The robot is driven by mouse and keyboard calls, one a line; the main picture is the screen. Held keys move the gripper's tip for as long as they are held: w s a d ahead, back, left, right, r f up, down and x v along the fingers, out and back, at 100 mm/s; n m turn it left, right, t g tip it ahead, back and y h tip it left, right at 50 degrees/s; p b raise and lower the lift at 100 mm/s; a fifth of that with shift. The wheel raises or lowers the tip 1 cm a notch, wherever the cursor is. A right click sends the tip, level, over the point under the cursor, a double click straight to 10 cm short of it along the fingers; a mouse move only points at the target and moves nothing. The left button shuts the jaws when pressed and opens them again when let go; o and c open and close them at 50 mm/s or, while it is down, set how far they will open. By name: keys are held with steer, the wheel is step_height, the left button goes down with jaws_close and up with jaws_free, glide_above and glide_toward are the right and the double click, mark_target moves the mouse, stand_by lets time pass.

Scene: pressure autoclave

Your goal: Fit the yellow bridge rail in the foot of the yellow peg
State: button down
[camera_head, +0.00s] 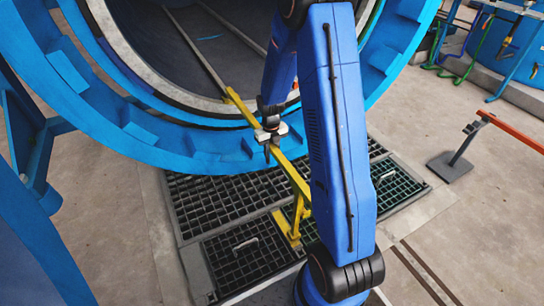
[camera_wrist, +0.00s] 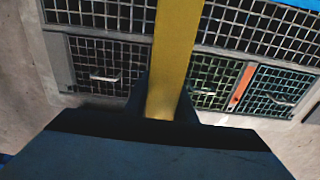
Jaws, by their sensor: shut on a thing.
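The yellow bridge rail (camera_head: 286,167) slants from the round vessel's mouth down over the floor grating. Its far end lies at the vessel's lower rim. Its near end is close to the yellow peg (camera_head: 294,232), a short post standing on the grating; my arm partly covers this area, and I cannot tell whether rail and peg touch. My gripper (camera_head: 270,138) is shut on the rail partway along it. In the wrist view the rail (camera_wrist: 176,50) runs up from between my two fingers (camera_wrist: 166,105).
The blue vessel ring (camera_head: 150,140) stands close behind my gripper. Dark gratings (camera_head: 245,250) with handles cover the floor pit. At right, an orange rail (camera_head: 515,134) rests on a grey post with a base plate (camera_head: 450,167).

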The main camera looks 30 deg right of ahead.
steer(key=shift+f, duration=1.15)
stand_by(0.6)
steer(key=shift+r, duration=0.15)
stand_by(0.4)
steer(key=shift+r, duration=1.2)
steer(key=shift+f, duration=0.1)
